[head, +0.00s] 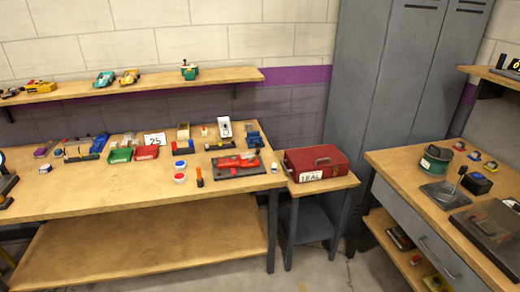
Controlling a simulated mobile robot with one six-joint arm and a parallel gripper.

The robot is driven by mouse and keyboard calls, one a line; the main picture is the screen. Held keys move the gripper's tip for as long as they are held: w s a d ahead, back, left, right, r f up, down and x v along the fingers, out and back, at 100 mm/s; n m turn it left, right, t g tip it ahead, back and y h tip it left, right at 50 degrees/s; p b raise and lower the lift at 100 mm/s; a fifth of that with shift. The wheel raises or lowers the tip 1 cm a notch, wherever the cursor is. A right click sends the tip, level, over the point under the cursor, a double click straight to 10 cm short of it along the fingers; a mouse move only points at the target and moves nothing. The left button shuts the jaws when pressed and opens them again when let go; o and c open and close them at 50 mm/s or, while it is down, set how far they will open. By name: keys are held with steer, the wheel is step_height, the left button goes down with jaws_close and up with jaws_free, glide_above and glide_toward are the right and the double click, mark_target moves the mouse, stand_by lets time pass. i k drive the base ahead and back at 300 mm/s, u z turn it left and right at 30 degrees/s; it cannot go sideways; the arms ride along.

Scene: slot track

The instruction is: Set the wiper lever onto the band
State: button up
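My gripper is not in view. I cannot pick out the wiper lever or the band for sure at this size. On the right bench (400,180), a thin dark upright lever (461,175) stands at a grey plate (443,193). Behind it is a round dark green drum-like object (435,158). On the left workbench (90,193), a red device (238,162) lies on a dark base near the right end. Which of these, if any, bears the band cannot be told.
The left workbench holds several small items, a green tray (120,156) and a red tray (146,153). A red toolbox (316,163) sits on a small side table (320,185). A wall shelf (215,77) holds toy cars. The left workbench's front is clear.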

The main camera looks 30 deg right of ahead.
mark_target(258, 151)
steer(key=u, duration=0.15)
steer(key=k, duration=0.95)
steer(key=z, duration=1.3)
steer(key=i, duration=1.5)
steer(key=z, duration=0.05)
